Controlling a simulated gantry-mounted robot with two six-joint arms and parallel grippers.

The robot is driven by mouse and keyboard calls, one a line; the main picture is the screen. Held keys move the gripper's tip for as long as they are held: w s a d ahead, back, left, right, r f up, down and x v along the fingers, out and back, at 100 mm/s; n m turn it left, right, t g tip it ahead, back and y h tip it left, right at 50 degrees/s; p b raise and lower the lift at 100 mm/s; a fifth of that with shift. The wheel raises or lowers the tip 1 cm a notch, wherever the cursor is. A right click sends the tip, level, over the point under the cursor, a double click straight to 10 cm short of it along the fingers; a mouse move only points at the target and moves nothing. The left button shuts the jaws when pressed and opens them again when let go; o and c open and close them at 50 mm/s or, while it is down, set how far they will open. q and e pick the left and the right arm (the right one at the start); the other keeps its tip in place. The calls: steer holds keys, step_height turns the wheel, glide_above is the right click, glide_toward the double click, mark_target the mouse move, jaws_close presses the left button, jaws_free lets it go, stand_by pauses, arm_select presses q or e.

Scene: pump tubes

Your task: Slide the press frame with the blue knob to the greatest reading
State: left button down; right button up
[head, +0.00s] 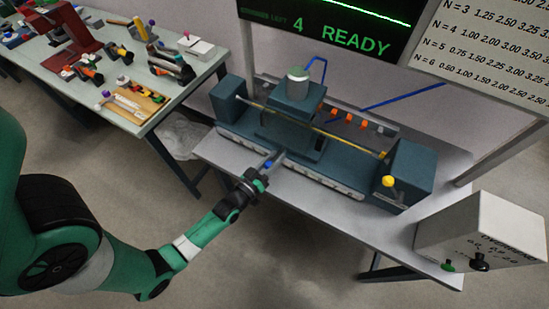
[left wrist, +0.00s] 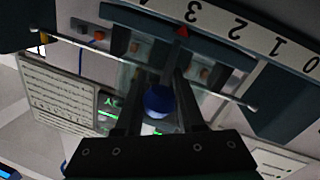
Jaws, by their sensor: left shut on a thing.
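The press frame (head: 288,122) is a dark blue-grey block on a long rail base (head: 325,178) on the table. Its blue knob (head: 268,164) faces the front. My left gripper (head: 264,170) is at that knob; in the left wrist view its fingers are closed around the blue knob (left wrist: 158,100). That view is upside down and shows a white scale (left wrist: 258,40) with numbers from 0 upward. My right gripper is not in view.
End blocks stand at the left (head: 229,98) and right (head: 407,170) of the rail. A yellow knob (head: 388,181) is at the right front. A control box (head: 485,225) stands at the near right corner. A screen (head: 325,25) reads 4 and READY.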

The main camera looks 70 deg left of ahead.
arm_select(q)
steer(key=shift+s+a, duration=0.15)
steer(key=shift+a, duration=0.05)
steer(key=shift+d, duration=0.1)
steer(key=c, duration=0.5)
jaws_free()
steer(key=shift+c, duration=0.2)
steer(key=p+v, duration=0.1)
steer(key=v, duration=1)
steer(key=shift+s+d, duration=0.2)
